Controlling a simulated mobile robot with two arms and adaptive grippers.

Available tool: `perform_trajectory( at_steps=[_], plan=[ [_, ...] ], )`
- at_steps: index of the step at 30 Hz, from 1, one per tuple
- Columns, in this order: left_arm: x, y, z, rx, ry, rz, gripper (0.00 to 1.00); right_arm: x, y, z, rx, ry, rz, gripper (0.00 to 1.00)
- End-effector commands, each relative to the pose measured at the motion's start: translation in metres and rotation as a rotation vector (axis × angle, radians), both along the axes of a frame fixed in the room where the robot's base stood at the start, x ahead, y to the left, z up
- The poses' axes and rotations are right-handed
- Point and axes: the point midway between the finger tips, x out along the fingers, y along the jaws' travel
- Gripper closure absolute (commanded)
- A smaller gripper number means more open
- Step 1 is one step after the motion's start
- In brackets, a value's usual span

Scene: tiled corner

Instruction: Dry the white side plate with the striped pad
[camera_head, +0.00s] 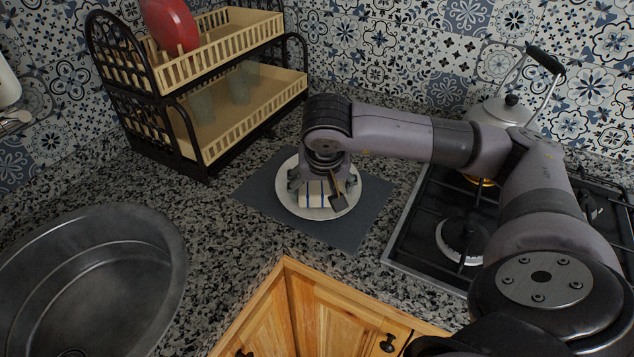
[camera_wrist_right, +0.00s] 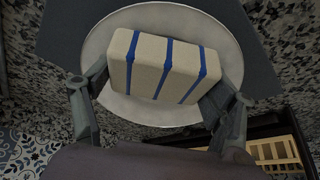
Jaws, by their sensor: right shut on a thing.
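The white side plate (camera_head: 287,196) lies on a dark grey mat (camera_head: 262,190) on the counter. It also shows in the right wrist view (camera_wrist_right: 97,40). My right gripper (camera_head: 323,192) is above the plate, shut on the striped pad (camera_head: 315,200). In the right wrist view the pad (camera_wrist_right: 148,68) is a cream block with blue stripes, held between the two fingers (camera_wrist_right: 157,90). The pad is over the plate's middle; I cannot tell whether it touches the plate. My left gripper is not in view.
A two-tier dish rack (camera_head: 240,110) with a red plate (camera_head: 170,25) and glasses stands behind left. A metal sink (camera_head: 130,240) is at the left. A gas hob (camera_head: 430,235) with a kettle (camera_head: 500,112) is at the right. Counter is clear between sink and mat.

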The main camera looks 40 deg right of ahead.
Motion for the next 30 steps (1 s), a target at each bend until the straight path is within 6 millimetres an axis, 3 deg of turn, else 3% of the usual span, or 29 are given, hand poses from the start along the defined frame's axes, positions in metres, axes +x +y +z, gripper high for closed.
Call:
perform_trajectory(
  at_steps=[6,30],
  plan=[
    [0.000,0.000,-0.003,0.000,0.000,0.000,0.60,-0.005,0.002,-0.006,0.001,0.017,0.002,0.52],
    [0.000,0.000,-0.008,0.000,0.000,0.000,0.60,0.051,0.014,-0.001,0.002,0.011,0.003,0.52]
  ],
)
